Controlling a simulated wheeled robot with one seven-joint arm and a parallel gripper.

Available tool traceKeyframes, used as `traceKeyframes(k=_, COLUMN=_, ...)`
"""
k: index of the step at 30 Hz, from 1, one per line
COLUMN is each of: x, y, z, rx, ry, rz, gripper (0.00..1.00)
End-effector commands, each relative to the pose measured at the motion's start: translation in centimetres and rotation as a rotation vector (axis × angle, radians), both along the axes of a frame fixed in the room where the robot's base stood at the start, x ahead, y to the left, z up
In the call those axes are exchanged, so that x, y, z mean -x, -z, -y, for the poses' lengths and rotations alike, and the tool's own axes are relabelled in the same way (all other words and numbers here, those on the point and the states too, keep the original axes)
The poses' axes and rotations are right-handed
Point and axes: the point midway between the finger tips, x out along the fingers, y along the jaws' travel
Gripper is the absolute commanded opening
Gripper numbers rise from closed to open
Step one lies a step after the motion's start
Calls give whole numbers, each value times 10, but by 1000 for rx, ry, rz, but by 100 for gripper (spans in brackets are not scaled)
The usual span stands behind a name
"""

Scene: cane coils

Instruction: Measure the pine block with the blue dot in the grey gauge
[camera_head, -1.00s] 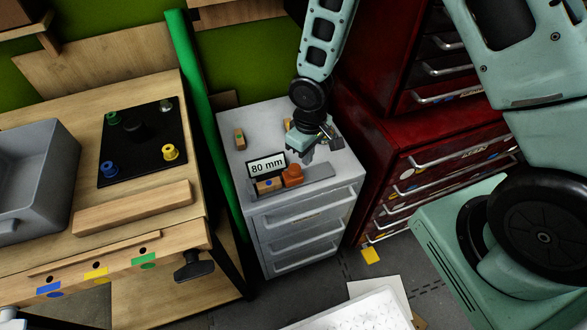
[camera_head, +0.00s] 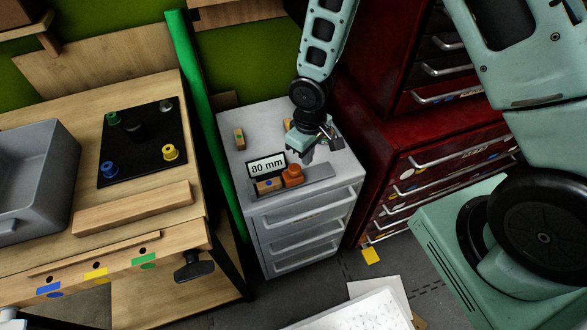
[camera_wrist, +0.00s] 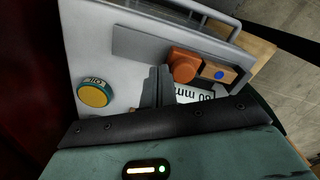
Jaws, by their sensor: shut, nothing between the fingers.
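The pine block with the blue dot (camera_head: 267,186) lies in the grey gauge (camera_head: 320,187) on top of the light grey drawer cabinet. The orange slider (camera_head: 292,174) sits right beside the block, seemingly against its end. The display (camera_head: 266,166) behind them reads 80 mm. The wrist view also shows the block (camera_wrist: 217,73), the slider (camera_wrist: 185,67) and the gauge's flat bar (camera_wrist: 140,45). My gripper (camera_head: 308,158) is shut and empty, above the cabinet top behind the gauge. In the wrist view its fingers (camera_wrist: 159,85) are together beside the slider and display, holding neither.
A pine block with a green dot (camera_head: 239,139) stands at the cabinet's back left. Part of another wooden piece (camera_head: 289,124) shows behind my gripper. A round yellow-topped tin (camera_wrist: 94,94) is on the cabinet top. A red drawer cabinet (camera_head: 440,150) rises close on the right.

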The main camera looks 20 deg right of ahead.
Motion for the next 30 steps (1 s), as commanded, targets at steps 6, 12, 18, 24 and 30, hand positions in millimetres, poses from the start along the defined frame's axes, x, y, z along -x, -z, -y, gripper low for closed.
traceKeyframes(k=6, x=0, y=0, z=0, rx=0, ry=0, rz=0, gripper=0)
traceKeyframes(k=12, x=0, y=0, z=0, rx=0, ry=0, rz=0, gripper=0)
traceKeyframes(k=18, x=0, y=5, z=0, rx=0, ry=0, rz=0, gripper=0)
traceKeyframes(k=24, x=0, y=13, z=0, rx=0, ry=1, rz=-1, gripper=0)
traceKeyframes(k=30, x=0, y=21, z=0, rx=0, ry=1, rz=0, gripper=0)
